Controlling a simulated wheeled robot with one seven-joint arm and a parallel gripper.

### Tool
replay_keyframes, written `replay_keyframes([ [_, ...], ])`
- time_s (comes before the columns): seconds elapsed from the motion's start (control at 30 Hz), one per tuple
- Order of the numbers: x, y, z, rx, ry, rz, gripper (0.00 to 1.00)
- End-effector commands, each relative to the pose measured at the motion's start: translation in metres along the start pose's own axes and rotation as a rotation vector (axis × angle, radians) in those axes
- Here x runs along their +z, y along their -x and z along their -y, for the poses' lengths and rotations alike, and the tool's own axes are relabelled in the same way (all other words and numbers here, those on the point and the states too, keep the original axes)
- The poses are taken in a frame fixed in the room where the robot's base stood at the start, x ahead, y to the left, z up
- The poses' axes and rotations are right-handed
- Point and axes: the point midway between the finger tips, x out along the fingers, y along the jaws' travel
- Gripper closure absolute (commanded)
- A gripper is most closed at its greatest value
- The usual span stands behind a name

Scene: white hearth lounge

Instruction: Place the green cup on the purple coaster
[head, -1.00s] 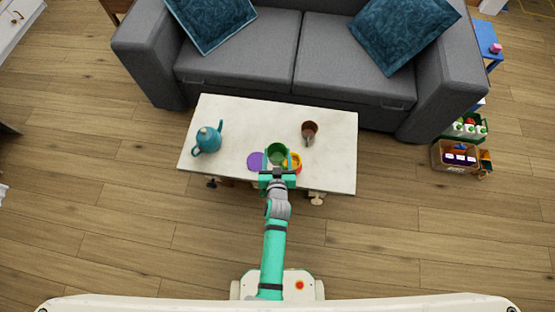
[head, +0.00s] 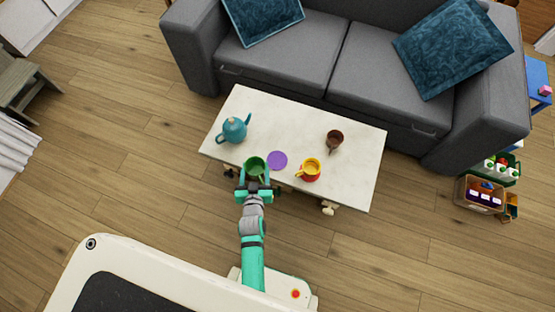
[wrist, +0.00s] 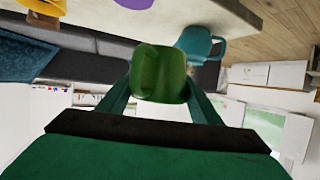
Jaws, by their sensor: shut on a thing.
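The green cup (head: 255,165) is held between the fingers of my gripper (head: 254,180), at the front edge of the white table. In the wrist view the green cup (wrist: 160,73) sits between both fingers (wrist: 160,100). The purple coaster (head: 277,160) lies bare on the table, just right of the cup in the head view. Part of the purple coaster (wrist: 135,3) also shows at the top of the wrist view. I cannot tell how high the cup is above the tabletop.
On the white table (head: 355,160) stand a teal teapot (head: 234,130) at left, a yellow cup (head: 311,168) on a red coaster (head: 311,179) right of the purple one, and a brown cup (head: 334,139) farther back. A grey sofa (head: 285,65) is behind the table.

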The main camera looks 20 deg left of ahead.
Motion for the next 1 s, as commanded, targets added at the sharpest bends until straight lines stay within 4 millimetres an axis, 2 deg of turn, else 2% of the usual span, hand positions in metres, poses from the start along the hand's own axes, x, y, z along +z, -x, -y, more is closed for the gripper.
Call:
replay_keyframes([
  [0.1,0.000,-0.010,-0.003,-0.008,0.005,-0.004,0.68],
  [0.4,0.006,-0.061,-0.040,-0.007,0.002,-0.003,0.68],
  [0.57,0.010,-0.082,-0.054,-0.007,0.002,-0.003,0.68],
  [0.8,0.035,-0.115,-0.072,-0.006,0.002,-0.001,0.68],
  [1.0,0.043,-0.127,-0.081,-0.005,0.003,-0.003,0.68],
])
